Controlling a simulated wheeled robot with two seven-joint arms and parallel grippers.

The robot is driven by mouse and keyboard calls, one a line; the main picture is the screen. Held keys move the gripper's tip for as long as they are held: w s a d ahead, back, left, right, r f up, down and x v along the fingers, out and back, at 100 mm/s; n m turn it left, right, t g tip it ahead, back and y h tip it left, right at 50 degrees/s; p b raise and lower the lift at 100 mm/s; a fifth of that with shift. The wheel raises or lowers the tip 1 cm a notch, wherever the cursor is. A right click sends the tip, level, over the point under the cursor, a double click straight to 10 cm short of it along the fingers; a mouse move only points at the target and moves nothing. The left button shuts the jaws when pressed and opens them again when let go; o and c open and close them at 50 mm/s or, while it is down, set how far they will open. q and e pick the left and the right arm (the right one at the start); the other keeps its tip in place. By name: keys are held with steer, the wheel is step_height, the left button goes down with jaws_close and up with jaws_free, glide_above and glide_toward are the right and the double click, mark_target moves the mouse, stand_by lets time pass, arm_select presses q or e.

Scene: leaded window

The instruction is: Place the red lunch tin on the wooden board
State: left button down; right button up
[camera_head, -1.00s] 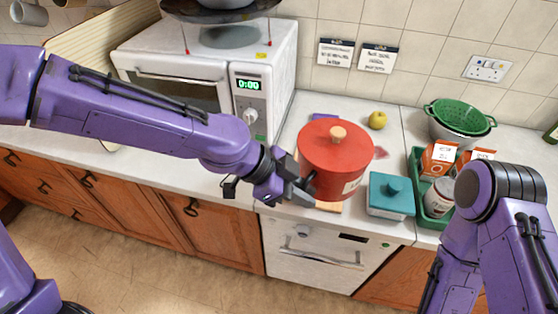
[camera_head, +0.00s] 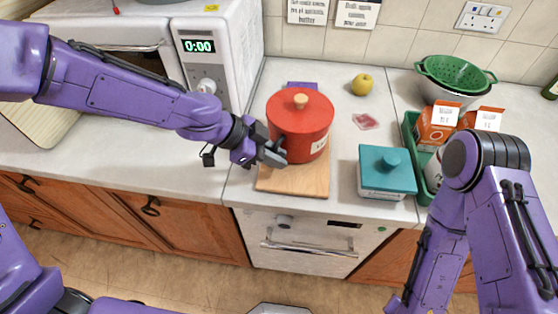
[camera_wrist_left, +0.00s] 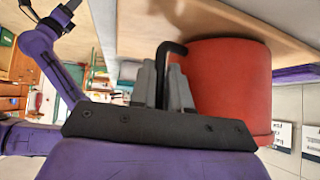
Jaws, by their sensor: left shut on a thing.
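The red lunch tin (camera_head: 299,122), a round pot with a red lid and wooden knob, stands upright over the far part of the wooden board (camera_head: 295,180). My left gripper (camera_head: 278,153) is at its near left side, shut on the tin's dark handle. In the left wrist view the red tin (camera_wrist_left: 222,90) is beside the fingers (camera_wrist_left: 165,88), with the black hooked handle between them. Its base is at or very near the board (camera_wrist_left: 270,22); I cannot tell if it touches. My right gripper is out of view; only my right arm shows.
A teal box (camera_head: 387,172) stands right of the board. A green tray (camera_head: 410,135) with orange cartons (camera_head: 437,124) is farther right. A yellow apple (camera_head: 362,84) and a pink item (camera_head: 365,121) lie behind. A white microwave (camera_head: 190,60) stands at the left.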

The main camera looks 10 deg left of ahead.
arm_select(q)
steer(key=shift+w+f, duration=0.15)
steer(key=shift+f, duration=0.25)
steer(key=shift+d+r, duration=0.1)
steer(key=shift+r, duration=0.1)
steer(key=shift+s, duration=0.2)
steer(key=c, duration=1.4)
jaws_free()
steer(key=shift+f, duration=0.15)
steer(key=shift+c, duration=0.2)
steer(key=o, duration=0.3)
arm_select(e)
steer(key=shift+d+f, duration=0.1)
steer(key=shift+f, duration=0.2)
arm_select(q)
steer(key=shift+o, duration=0.2)
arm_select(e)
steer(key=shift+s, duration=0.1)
arm_select(q)
steer(key=shift+r, duration=0.3)
steer(key=p+v, duration=0.3)
steer(key=v, duration=0.8)
steer(key=shift+a+r, duration=0.2)
steer(key=shift+a, duration=0.2)
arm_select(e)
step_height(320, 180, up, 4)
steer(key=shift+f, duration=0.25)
